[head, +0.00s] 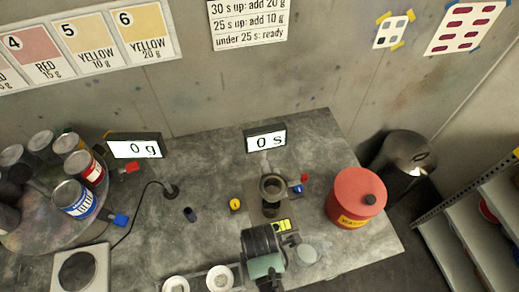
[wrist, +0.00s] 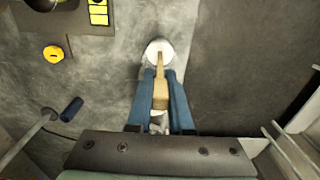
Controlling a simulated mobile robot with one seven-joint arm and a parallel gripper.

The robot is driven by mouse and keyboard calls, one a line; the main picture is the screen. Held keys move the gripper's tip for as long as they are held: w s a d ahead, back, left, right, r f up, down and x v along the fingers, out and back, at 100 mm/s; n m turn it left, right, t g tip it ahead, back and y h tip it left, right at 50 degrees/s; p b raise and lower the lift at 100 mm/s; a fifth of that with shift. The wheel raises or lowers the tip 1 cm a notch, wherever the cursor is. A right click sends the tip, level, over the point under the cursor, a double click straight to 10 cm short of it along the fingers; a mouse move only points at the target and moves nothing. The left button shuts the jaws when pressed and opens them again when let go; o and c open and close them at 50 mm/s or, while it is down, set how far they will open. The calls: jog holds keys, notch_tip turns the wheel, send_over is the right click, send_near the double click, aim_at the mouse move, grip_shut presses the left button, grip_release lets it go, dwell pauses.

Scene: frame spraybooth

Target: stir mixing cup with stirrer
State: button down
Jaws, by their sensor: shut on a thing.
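The mixing cup (head: 272,187), a dark round cup, stands on the grey bench below the "0 s" display. What seems to be its edge shows at the top left of the wrist view (wrist: 42,4). My gripper (wrist: 160,77) is shut on the stirrer (wrist: 161,91), a tan wooden stick between its blue fingers. In the head view my dark gripper housing is in front of the cup, toward the bottom of the picture, and hides the stirrer. A pale disc (wrist: 158,50) shows at the stick's far end; I cannot tell whether they touch. The stirrer is apart from the cup.
A red canister (head: 356,198) stands right of the cup. A yellow-marked block (head: 285,225) and a yellow knob (head: 235,204) are near it. Two white-rimmed round things (head: 219,278) are at the front. Paint cans stand on a round tray (head: 45,232) at left.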

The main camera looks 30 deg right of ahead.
jog(key=shift+r, duration=3.7)
jog(key=shift+r, duration=1.9)
